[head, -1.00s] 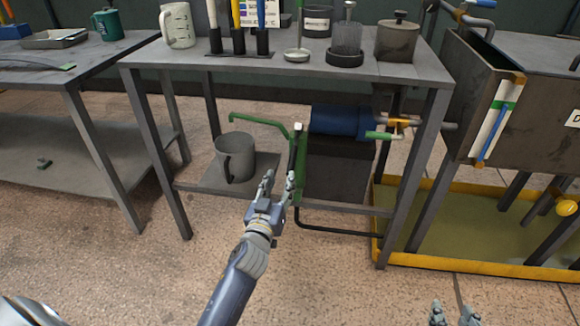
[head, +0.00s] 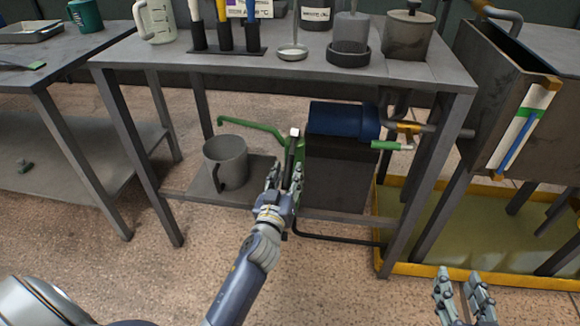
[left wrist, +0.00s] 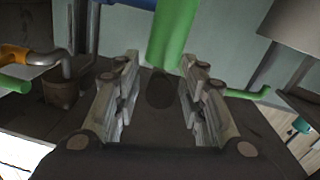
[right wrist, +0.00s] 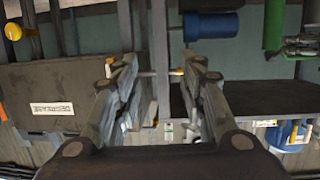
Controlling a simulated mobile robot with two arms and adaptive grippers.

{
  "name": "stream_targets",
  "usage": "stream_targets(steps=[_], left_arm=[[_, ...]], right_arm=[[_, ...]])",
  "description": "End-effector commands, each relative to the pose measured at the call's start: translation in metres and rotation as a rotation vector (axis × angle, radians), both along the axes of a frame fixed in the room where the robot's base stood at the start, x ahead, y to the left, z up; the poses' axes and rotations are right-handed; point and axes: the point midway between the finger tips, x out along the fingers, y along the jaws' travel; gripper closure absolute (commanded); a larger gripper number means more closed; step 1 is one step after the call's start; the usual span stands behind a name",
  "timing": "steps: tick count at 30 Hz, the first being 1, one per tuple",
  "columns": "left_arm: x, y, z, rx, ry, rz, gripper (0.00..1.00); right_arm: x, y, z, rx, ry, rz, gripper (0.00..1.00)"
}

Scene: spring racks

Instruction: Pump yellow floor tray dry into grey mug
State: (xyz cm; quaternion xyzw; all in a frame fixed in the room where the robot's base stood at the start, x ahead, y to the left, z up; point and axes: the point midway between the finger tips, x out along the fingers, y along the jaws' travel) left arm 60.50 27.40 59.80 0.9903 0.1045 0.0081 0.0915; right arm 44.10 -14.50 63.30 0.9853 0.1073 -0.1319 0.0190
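The grey mug (head: 232,154) stands upright on the bench's lower shelf, below the tip of the green spout (head: 245,123). The hand pump has a green body, which shows in the left wrist view (left wrist: 174,32), and a dark lever with a white top (head: 295,133). My left gripper (head: 284,178) is in front of the pump and hides its lower part. Its fingers are apart, with a dark rounded end between them in the left wrist view. The yellow floor tray (head: 500,273) holds murky greenish liquid. My right gripper (head: 462,283) is open and empty in front of the tray.
A blue cylinder (head: 342,119) sits on a dark block right of the pump, with a green-handled valve (head: 390,146). A black hose (head: 335,238) runs low towards the tray. A metal tank (head: 510,100) stands above the tray. The floor in front is clear.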

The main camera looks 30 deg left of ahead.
Motion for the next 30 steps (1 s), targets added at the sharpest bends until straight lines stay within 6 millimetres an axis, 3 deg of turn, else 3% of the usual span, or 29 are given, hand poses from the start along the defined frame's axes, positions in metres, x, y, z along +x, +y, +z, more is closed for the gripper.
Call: stream_targets(steps=[10,15,25,30], left_arm=[[-0.001,0.0,0.0,0.001,-0.001,0.0,0.64],[0.0,0.0,0.0,0.0,-0.001,0.0,1.0],[0.001,0.0,0.002,0.0,0.002,0.001,1.0],[0.006,0.0,0.005,-0.004,0.011,0.0,1.0]], right_arm=[[0.0,0.0,0.001,0.001,-0.004,0.0,0.62],[0.0,0.0,0.001,0.001,-0.004,0.0,0.62],[-0.001,0.0,-0.002,-0.003,0.016,0.0,0.62],[-0.014,-0.007,-0.025,-0.034,0.144,-0.008,0.62]])
